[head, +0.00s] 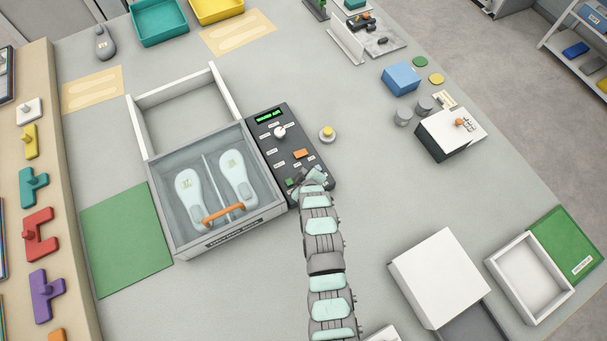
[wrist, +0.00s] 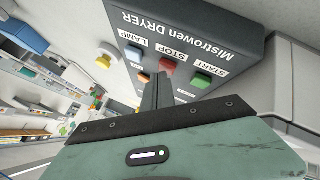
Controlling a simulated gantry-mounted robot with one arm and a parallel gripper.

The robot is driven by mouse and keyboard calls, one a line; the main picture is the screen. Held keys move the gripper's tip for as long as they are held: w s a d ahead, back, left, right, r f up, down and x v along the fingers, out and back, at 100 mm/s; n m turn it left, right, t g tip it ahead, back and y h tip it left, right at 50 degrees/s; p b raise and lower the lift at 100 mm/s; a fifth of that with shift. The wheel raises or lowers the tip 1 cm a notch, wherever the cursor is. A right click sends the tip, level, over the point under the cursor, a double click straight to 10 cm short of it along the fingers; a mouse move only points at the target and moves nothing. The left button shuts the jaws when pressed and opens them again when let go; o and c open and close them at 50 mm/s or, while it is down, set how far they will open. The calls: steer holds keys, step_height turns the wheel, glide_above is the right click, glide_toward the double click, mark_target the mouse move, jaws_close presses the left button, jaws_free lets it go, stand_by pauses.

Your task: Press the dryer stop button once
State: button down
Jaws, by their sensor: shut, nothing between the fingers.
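The dryer control panel (head: 283,143) is a dark box beside the glass-lidded dryer (head: 175,225), with two pale insoles inside. In the wrist view the panel (wrist: 200,28) shows upside down with labelled buttons. In the head view my gripper (head: 309,180) is over the panel's near end and hides the red button.
A yellow-topped round button (head: 327,132) stands right of the panel. An open white frame (head: 140,120) adjoins the dryer, and a green mat (head: 125,240) lies to its left. A white box (head: 440,275) stands at the lower right. The table between is clear.

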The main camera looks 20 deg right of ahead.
steer(key=shift+f, duration=0.2)
steer(key=shift+r, duration=0.1)
stand_by(0.4)
steer(key=shift+r, duration=0.8)
steer(key=shift+r+p, duration=0.9)
steer(key=shift+r, duration=1.6)
